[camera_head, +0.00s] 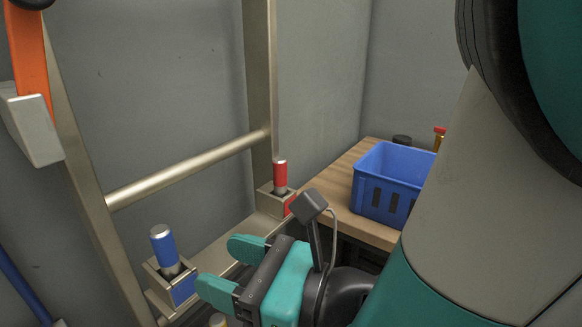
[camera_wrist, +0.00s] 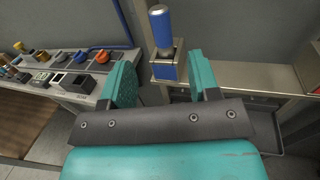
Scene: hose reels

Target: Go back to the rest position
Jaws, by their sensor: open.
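My gripper (camera_head: 228,267) is open, with its two teal fingers apart and nothing between them. In the wrist view, my gripper (camera_wrist: 163,82) points toward a metal rack. A blue cylinder (camera_head: 164,245) stands in a square metal holder with a blue label, just left of my fingers in the head view. It also shows in the wrist view (camera_wrist: 160,27), upright beyond the gap between the fingers. I cannot tell the exact distance between the fingers and it. A red cylinder (camera_head: 280,175) stands in a similar holder farther back.
A blue crate (camera_head: 395,165) sits on a wooden table (camera_head: 348,205) at the right. A metal frame with a crossbar (camera_head: 190,170) stands before the grey wall. In the wrist view, a grey bench (camera_wrist: 82,100) with several small fittings lies at the left.

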